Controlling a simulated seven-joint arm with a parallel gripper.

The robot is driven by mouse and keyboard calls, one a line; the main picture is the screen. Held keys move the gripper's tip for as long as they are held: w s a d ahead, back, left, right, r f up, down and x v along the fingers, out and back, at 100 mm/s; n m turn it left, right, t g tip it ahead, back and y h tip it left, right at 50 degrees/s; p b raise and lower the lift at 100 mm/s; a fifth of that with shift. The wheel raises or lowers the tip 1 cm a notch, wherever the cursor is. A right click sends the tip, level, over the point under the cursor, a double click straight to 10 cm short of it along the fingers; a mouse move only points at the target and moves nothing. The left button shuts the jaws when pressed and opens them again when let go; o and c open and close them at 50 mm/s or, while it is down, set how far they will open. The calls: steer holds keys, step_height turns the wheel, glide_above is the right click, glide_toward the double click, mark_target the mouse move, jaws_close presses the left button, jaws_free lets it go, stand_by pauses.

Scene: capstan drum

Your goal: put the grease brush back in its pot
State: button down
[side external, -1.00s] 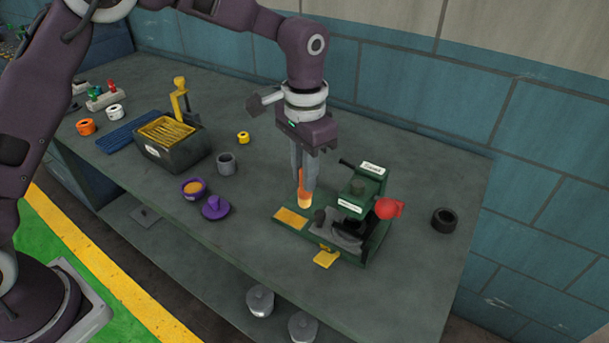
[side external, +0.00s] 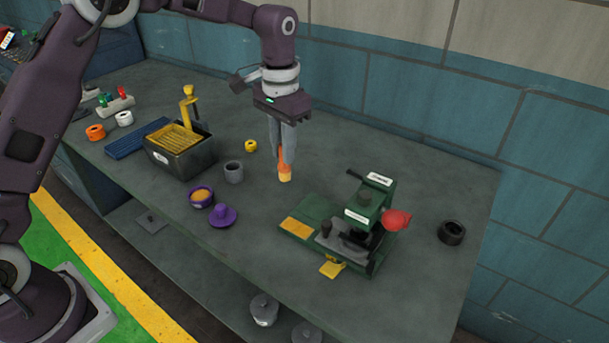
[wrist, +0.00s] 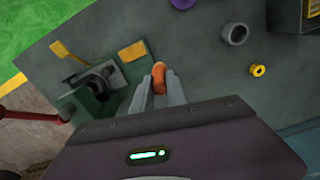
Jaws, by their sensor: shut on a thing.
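My gripper (side external: 283,158) is shut on the grease brush (side external: 284,173), which has an orange handle and a pale lower end. The brush hangs upright above the bench, left of the green fixture. In the wrist view the brush (wrist: 158,77) shows between the fingertips (wrist: 163,88). A grey open cup (side external: 233,173) stands on the bench to the left of the brush; it also shows in the wrist view (wrist: 234,34). A purple pot (side external: 202,198) with orange-tan contents stands beside a purple lid (side external: 223,216). I cannot tell which one is the brush's pot.
The green fixture (side external: 298,227) with a red knob (side external: 396,220) stands to the right. A yellow ring (side external: 250,146) lies behind the cup. A black ring (side external: 451,232) lies far right. Bench between brush and cup is clear.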

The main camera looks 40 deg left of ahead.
steer(key=a+f+n, duration=0.1)
steer(key=a+f, duration=0.1)
steer(key=a, duration=0.7)
steer(key=w+a+f+n, duration=0.1)
steer(key=a+f+n, duration=0.1)
steer(key=a, duration=0.7)
steer(key=shift+w+a+f+n, duration=0.2)
steer(key=shift+w+a+n, duration=0.05)
steer(key=shift+a+n, duration=0.05)
steer(key=shift+f, duration=2.35)
stand_by(1.4)
steer(key=c, duration=1.3)
jaws_free()
steer(key=shift+o, duration=0.2)
step_height(320, 180, up, 7)
steer(key=shift+r, duration=0.1)
